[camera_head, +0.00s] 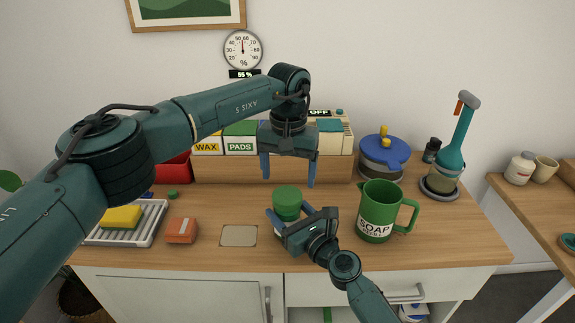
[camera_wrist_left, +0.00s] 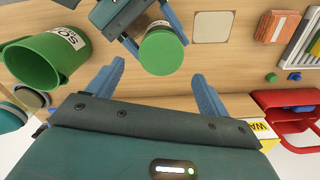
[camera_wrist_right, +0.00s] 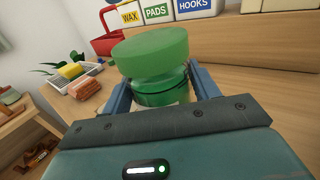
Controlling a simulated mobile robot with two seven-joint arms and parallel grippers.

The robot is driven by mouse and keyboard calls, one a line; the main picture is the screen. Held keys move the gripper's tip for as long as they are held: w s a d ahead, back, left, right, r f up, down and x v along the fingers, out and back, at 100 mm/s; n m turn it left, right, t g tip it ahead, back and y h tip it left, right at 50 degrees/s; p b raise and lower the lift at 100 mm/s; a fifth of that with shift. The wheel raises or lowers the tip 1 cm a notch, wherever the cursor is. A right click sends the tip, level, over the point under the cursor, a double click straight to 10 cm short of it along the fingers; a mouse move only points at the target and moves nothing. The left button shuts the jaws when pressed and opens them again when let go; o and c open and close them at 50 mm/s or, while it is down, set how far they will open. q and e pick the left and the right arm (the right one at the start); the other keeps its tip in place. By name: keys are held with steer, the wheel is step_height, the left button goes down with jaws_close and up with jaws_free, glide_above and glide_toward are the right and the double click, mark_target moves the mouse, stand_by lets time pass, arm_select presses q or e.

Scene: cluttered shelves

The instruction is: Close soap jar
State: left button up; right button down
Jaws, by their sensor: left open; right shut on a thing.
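The soap jar (camera_head: 288,212) is a green see-through jar standing upright on the wooden counter. A thick green lid (camera_head: 287,194) sits on its top; the lid also shows in the left wrist view (camera_wrist_left: 162,53) and the right wrist view (camera_wrist_right: 150,48). I cannot tell whether the lid is screwed down. My right gripper (camera_head: 292,217) is shut on the jar's body, with its fingers on either side below the lid (camera_wrist_right: 160,92). My left gripper (camera_head: 288,178) is open and empty, pointing down just above and behind the lid.
A green SOAP pitcher (camera_head: 375,212) stands close to the right. A bare beige square (camera_head: 238,236), an orange block (camera_head: 181,230) and a dish rack (camera_head: 150,228) lie left. A wooden box (camera_head: 230,169) with WAX and PADS packs stands behind, beside a blue-lidded pot (camera_head: 385,150).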

arm_select(q)
steer(key=n, duration=0.6)
steer(key=shift+s+d+r, duration=0.1)
steer(key=shift+r, duration=0.05)
steer(key=n, duration=0.4)
steer(key=shift+r, duration=0.15)
steer(key=n, duration=0.5)
steer(key=shift+r, duration=0.15)
steer(key=n, duration=0.6)
steer(key=shift+s+r, duration=0.1)
steer(key=shift+r, duration=0.15)
steer(key=n, duration=0.7)
steer(key=shift+r, duration=0.25)
steer(key=n, duration=0.4)
steer(key=shift+r+n, duration=0.15)
steer(key=shift+n, duration=0.15)
steer(key=n, duration=0.6)
steer(key=shift+r, duration=0.2)
steer(key=n, duration=0.5)
steer(key=shift+a+r, duration=0.15)
steer(key=shift+a, duration=0.05)
